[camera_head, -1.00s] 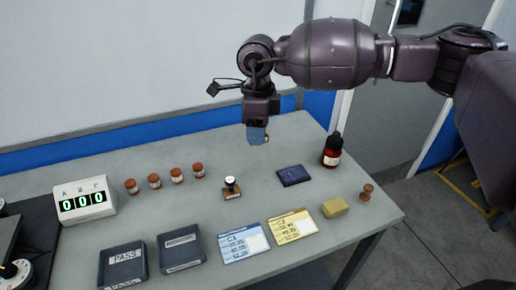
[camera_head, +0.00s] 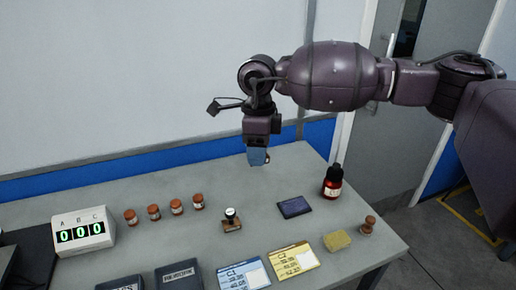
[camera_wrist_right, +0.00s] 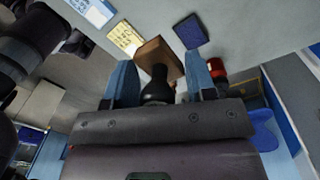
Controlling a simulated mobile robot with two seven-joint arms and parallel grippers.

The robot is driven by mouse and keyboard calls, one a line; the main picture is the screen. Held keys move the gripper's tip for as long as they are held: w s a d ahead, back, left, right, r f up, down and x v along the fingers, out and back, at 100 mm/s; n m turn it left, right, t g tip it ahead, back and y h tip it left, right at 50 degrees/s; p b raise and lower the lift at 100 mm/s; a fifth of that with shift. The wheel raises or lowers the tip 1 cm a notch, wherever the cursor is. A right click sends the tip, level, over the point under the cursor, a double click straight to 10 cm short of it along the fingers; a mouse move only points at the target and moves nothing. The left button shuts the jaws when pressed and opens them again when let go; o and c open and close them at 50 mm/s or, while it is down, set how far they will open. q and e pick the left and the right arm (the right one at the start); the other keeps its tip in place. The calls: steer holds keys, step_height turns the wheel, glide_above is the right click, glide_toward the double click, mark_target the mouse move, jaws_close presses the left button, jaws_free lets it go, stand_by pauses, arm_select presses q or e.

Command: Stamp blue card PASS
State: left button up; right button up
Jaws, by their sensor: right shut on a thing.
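My right gripper (camera_head: 260,157) is in the air over the back of the table. In the right wrist view, its blue fingers are closed around a stamp with a black handle (camera_wrist_right: 158,86) and a wooden block (camera_wrist_right: 158,56). The block's printing face is not readable. The blue card (camera_head: 244,276) lies flat at the front, partly cut off, beside the yellow card (camera_head: 292,261). My left gripper is not in view.
Several brown jars (camera_head: 177,207) stand left, beside a counter reading 000 (camera_head: 84,232). Two dark trays (camera_head: 180,276) are cut off at the front.

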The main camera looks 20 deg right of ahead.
steer(key=s+d+f+m+p, duration=0.1)
steer(key=s+d+f+p, duration=0.1)
steer(key=d+f, duration=0.6)
step_height(320, 180, down, 3)
steer(key=shift+s+d+p, duration=0.15)
steer(key=shift+d+p, duration=0.1)
steer(key=shift+p, duration=0.5)
steer(key=shift+w+d+f, duration=0.15)
steer(key=shift+w+d, duration=0.45)
steer(key=shift+w, duration=0.05)
steer(key=shift+w+d+f, duration=0.15)
steer(key=shift+w+d, duration=0.45)
steer(key=shift+w+f+n, duration=0.1)
steer(key=shift+n, duration=0.4)
